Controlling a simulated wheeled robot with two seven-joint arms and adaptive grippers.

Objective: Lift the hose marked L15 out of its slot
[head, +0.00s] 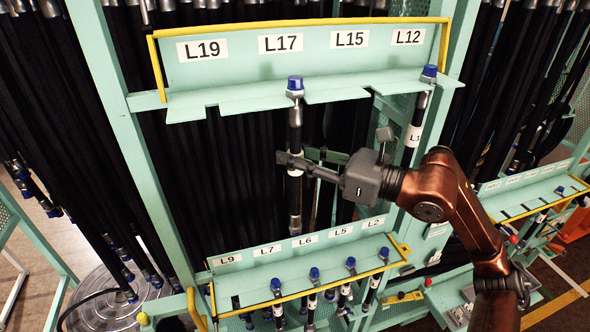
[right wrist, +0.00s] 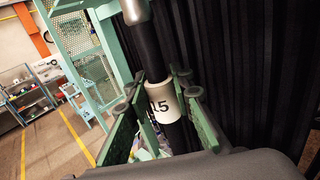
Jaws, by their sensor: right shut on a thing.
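The hose marked L15 is black with a blue cap (head: 295,83) and a metal fitting at its top. My right gripper (head: 295,163) is shut around it at the white label, which reads "15" in the right wrist view (right wrist: 163,103), its first letter partly cut off. The hose hangs about upright, its lower end near the lower rack. In the head view its cap overlaps the front edge of the upper shelf (head: 335,87), below and right of the L17 sign. I cannot tell whether it touches the shelf there. The shelf edge below the L15 sign (head: 349,40) shows no hose. My left gripper is not in view.
Another blue-capped hose (head: 429,73) hangs at the L12 place, close to my right forearm. A lower rack (head: 225,260) with a yellow rim and several short hoses stands below. Many black hoses hang behind. In the right wrist view, open floor (right wrist: 60,145) lies left.

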